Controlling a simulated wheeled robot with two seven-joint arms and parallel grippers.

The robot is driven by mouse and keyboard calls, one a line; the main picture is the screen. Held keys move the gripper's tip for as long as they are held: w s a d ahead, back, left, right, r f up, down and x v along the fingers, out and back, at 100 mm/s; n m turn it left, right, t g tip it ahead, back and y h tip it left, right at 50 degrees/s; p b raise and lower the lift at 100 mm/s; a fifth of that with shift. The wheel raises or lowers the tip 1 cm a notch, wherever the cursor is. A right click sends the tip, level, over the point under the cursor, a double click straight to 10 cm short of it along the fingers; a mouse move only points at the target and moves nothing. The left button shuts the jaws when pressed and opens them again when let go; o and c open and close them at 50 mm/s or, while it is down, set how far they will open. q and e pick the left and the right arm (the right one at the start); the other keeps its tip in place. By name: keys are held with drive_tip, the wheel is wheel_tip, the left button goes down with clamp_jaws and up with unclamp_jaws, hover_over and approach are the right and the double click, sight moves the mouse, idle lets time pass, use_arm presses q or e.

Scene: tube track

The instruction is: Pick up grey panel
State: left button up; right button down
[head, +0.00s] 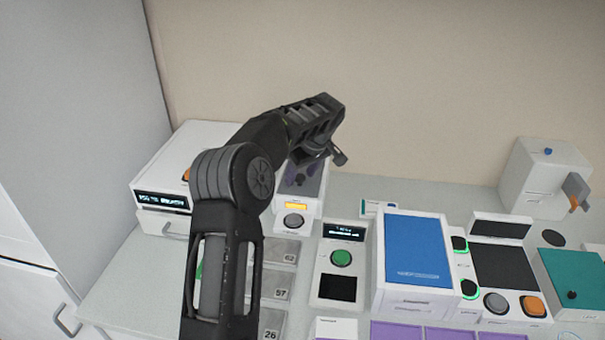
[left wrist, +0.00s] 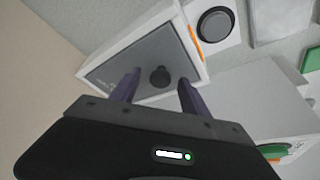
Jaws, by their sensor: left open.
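The grey panel (left wrist: 150,55) is set in a white-framed box, with a dark round knob (left wrist: 160,76) on it. In the head view the panel (head: 297,181) shows partly, behind my left arm, on a white box with an orange strip. My left gripper (left wrist: 157,80) is open, with its two purple fingers on either side of the knob in the left wrist view. Whether the fingertips touch the panel cannot be told. In the head view the left gripper (head: 308,170) is over the panel, its fingers partly hidden. My right gripper is not in view.
A white device with a display (head: 162,200) stands left of the panel's box. A green-button unit (head: 341,258), a blue-topped box (head: 415,248) and a teal-topped box (head: 575,275) stand to the right. Numbered grey plates (head: 280,287) lie in front. A wall rises behind.

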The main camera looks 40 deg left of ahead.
use_arm(q)
drive_tip(key=shift+c, duration=0.5)
clamp_jaws()
idle(0.4)
